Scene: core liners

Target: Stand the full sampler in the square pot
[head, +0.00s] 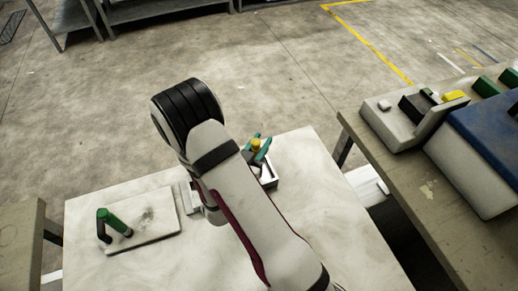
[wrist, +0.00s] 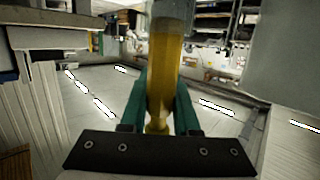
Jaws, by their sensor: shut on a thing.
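My gripper (wrist: 161,92) has teal fingers, closed on both sides of an upright clear tube, the sampler (wrist: 166,55), which is filled with yellow. In the head view, my gripper (head: 259,148) and the yellow end of the sampler (head: 256,144) show just past my arm, over the far right part of the white table. A pale, square-edged container with a dark inside, apparently the square pot (head: 272,184), stands just below the gripper there. My arm hides part of it. I cannot tell whether the sampler's lower end is inside it.
A pale board (head: 150,236) lies on the white table's (head: 330,232) left part. A green cylinder (head: 114,221) leans on it beside a dark upright piece (head: 102,226). At right, another bench (head: 432,190) carries a grey case (head: 412,122) and a blue-topped box (head: 490,135).

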